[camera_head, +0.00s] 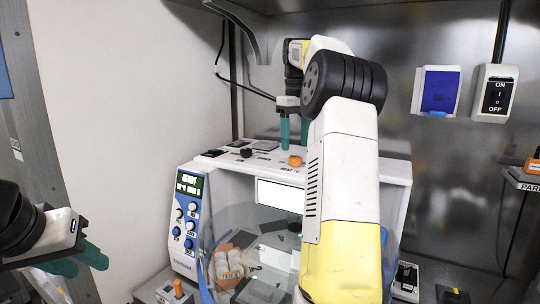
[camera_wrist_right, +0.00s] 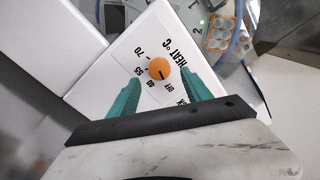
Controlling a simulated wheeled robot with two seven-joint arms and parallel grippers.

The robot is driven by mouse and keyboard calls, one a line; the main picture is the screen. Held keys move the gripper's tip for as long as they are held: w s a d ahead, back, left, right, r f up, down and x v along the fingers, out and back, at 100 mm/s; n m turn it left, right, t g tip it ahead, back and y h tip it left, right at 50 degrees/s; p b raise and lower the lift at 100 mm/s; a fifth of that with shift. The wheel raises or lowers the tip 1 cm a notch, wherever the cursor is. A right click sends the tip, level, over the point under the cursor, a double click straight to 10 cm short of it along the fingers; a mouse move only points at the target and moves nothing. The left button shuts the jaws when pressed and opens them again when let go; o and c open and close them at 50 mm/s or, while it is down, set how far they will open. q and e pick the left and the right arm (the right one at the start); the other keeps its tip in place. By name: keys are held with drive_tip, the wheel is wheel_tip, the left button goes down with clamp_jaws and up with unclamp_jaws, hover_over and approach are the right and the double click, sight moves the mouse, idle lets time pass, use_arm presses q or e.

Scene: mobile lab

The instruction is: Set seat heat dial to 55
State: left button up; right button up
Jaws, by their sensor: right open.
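The orange heat dial (camera_head: 295,161) sits on the white top panel of the machine (camera_head: 230,160). In the right wrist view the dial (camera_wrist_right: 159,68) is ringed by OFF, 40, 55 and 70 and labelled HEAT °C. Its dark mark appears to point toward OFF. My right gripper (camera_head: 294,138) points down above the dial, its teal fingers apart. In the wrist view the fingers (camera_wrist_right: 163,82) stand on either side of the dial with gaps, not gripping it. My left gripper (camera_head: 82,262) is empty at the lower left, its fingers apart, away from the machine.
The machine's front has a lit display (camera_head: 188,187) and several blue and white knobs. A black knob (camera_head: 246,152) is left of the dial. A clear round cover (camera_head: 235,225) fronts the chamber. An ON/OFF switch (camera_head: 496,95) and a blue-covered box (camera_head: 437,91) are on the back wall.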

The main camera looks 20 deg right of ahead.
sight(295, 157)
wheel_tip(295, 157, down, 5)
idle(0.3)
clamp_jaws()
